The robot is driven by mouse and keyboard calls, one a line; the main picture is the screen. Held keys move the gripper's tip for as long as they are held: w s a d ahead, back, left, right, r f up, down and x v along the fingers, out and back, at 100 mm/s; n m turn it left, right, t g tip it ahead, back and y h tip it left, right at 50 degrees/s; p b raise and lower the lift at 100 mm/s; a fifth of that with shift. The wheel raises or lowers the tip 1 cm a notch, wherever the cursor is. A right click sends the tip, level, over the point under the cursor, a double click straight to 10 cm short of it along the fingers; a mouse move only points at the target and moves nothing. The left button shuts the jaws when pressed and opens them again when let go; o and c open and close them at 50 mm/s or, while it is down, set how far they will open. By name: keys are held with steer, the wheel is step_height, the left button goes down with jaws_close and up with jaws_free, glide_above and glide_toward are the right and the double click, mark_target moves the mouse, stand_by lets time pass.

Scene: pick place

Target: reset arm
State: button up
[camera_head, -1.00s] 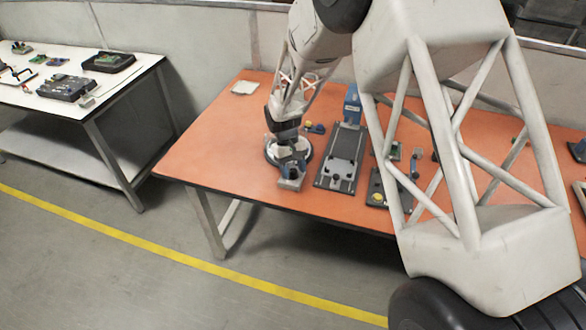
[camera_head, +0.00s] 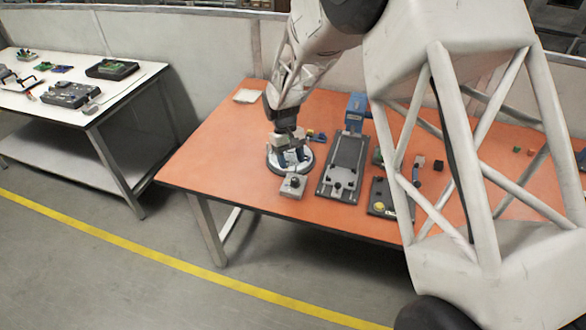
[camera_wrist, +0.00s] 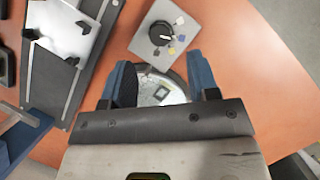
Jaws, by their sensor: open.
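My gripper (camera_head: 290,152) is over the round grey dish-like fixture (camera_head: 271,160) near the left end of the orange table (camera_head: 225,150). In the wrist view my gripper (camera_wrist: 167,88) has its two blue fingers apart, with nothing held between them. My gripper's wrist body hides the rest of the fixture.
A grey box with a black knob (camera_head: 292,186) sits in front of the fixture. A dark plate fixture with a blue block (camera_head: 345,155) stands to the right. A small board with a yellow knob (camera_head: 380,207) lies further right. A white side table (camera_head: 125,90) is at the left.

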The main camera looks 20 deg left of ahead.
steer(key=shift+w+a+r, duration=0.15)
steer(key=shift+a+r, duration=0.05)
steer(key=shift+r, duration=0.45)
steer(key=s+d+r+m+t+y, duration=0.15)
steer(key=s+d+r, duration=0.25)
steer(key=d+r, duration=0.7)
steer(key=s+d+r+m+t+y, duration=0.1)
steer(key=s+d+r+m, duration=0.25)
steer(key=d+r, duration=0.7)
steer(key=s+d+r+m+t, duration=0.1)
steer(key=s+d+m, duration=0.1)
steer(key=s+d, duration=0.8)
steer(key=s+d+r+m+t, duration=0.2)
steer(key=s+d, duration=0.9)
steer(key=s, duration=0.5)
steer(key=shift+s, duration=0.15)
